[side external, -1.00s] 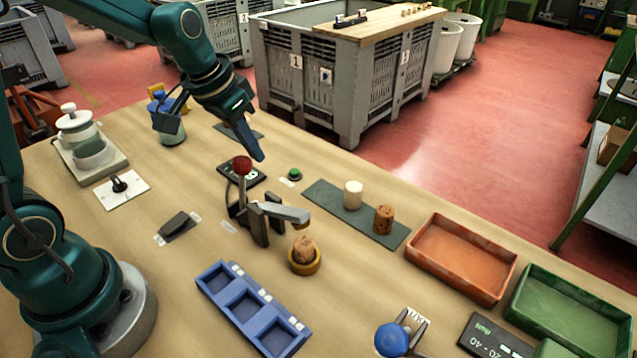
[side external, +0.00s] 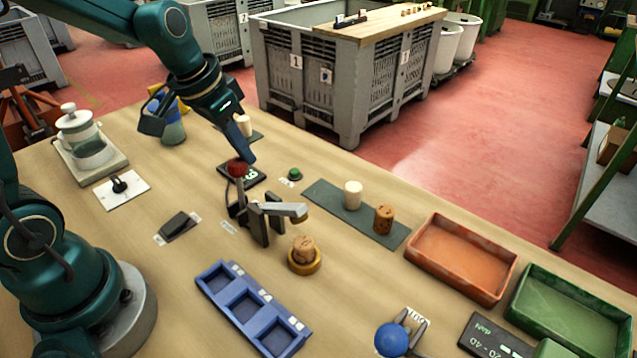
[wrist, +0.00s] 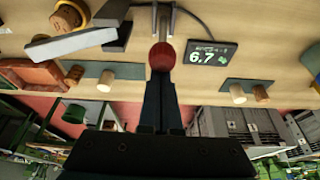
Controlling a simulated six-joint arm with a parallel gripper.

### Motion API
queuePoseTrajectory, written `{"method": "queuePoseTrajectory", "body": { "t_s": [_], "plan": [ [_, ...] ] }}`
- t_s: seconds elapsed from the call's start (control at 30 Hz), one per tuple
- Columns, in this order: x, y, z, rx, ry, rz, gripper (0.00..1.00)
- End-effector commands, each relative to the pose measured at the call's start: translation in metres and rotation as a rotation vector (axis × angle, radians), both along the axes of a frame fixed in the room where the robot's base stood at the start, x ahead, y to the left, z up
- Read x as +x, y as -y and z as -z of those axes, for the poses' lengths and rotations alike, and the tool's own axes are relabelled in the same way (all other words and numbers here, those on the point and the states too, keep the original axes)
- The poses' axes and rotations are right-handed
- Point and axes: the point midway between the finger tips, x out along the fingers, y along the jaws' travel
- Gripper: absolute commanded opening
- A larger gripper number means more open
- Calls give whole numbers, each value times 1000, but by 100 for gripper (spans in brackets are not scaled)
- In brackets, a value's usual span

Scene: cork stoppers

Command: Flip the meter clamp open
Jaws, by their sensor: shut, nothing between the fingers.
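The meter clamp (side external: 262,215) stands mid-table, with a grey arm (side external: 283,208) ending in a pad and an upright lever topped by a red ball (side external: 237,168). Its arm reaches out above a cork (side external: 303,249) in a yellow ring holder (side external: 304,264), with a gap between. My gripper (side external: 249,158) is shut and empty, its tips at the red ball, seemingly touching its right side. In the wrist view the red ball (wrist: 162,56) lies directly before the shut fingertips (wrist: 160,80). The meter display (wrist: 207,53) reads about 6.7.
A dark mat (side external: 330,203) with a white and a brown cork lies right of the clamp. A blue three-slot tray (side external: 213,285) is in front. Orange (side external: 455,285) and green (side external: 560,345) trays are at right. A glass jar (side external: 85,140) stands at left.

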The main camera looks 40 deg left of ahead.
Motion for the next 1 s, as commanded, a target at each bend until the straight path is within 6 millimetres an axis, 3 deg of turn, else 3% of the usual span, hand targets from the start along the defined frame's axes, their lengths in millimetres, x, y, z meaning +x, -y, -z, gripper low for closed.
{"method": "queuePoseTrajectory", "body": {
  "t_s": [0.6,1.0],
  "plan": [
    [-55,0,3,0,-3,0,0],
    [-73,0,10,-1,-3,0,0]
  ]
}}
